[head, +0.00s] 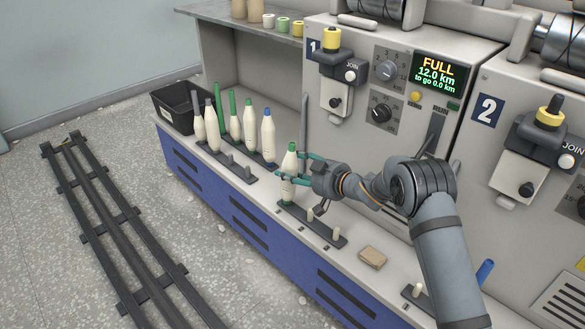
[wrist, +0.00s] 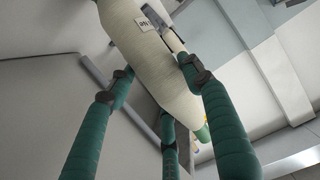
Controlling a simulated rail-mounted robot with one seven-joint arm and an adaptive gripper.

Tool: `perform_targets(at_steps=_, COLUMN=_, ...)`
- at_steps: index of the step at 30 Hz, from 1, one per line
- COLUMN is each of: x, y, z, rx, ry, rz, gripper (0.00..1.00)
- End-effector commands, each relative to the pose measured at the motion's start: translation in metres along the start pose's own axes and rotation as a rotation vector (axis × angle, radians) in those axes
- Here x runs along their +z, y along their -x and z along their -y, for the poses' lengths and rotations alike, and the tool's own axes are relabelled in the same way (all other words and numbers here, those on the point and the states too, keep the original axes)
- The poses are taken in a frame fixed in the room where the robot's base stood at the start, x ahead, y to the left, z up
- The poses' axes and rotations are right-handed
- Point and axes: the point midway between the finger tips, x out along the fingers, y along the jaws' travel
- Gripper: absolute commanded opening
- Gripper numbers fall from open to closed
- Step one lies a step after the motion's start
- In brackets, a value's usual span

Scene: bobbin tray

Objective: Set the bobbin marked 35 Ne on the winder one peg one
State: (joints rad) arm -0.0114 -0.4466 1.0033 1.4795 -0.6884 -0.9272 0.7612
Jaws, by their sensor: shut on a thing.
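My gripper (head: 305,172) is shut on a cream bobbin (head: 289,188) with a green tip. The bobbin stands upright at the left end of winder one's dark peg strip (head: 327,234). I cannot tell whether its foot is on the peg or just above it. Winder one (head: 385,65) displays FULL, 12.0 km.
A black bin (head: 172,108) sits at the bench's far end. A brown block (head: 372,257) lies right of the peg strip. Winder two (head: 530,130) is at right.

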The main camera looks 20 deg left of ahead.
Motion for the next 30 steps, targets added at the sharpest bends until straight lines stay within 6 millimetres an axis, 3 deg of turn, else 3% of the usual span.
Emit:
perform_targets(at_steps=1, x=0.007, y=0.003, z=-0.009, rx=0.017, ry=-0.004, rz=0.008, gripper=0.00)
perform_targets(at_steps=11, x=0.009, y=0.003, z=-0.009, rx=0.017, ry=-0.006, rz=0.010, gripper=0.00)
perform_targets(at_steps=12, x=0.009, y=0.003, z=-0.009, rx=0.017, ry=-0.006, rz=0.010, gripper=0.50)
perform_targets(at_steps=15, x=0.009, y=0.003, z=-0.009, rx=0.016, ry=-0.006, rz=0.010, gripper=0.56)
perform_targets(at_steps=24, x=0.007, y=0.003, z=-0.005, rx=0.010, ry=-0.005, rz=0.007, gripper=0.58)
perform_targets(at_steps=30, x=0.004, y=0.016, z=-0.004, rx=0.007, ry=-0.004, rz=0.005, gripper=0.58)
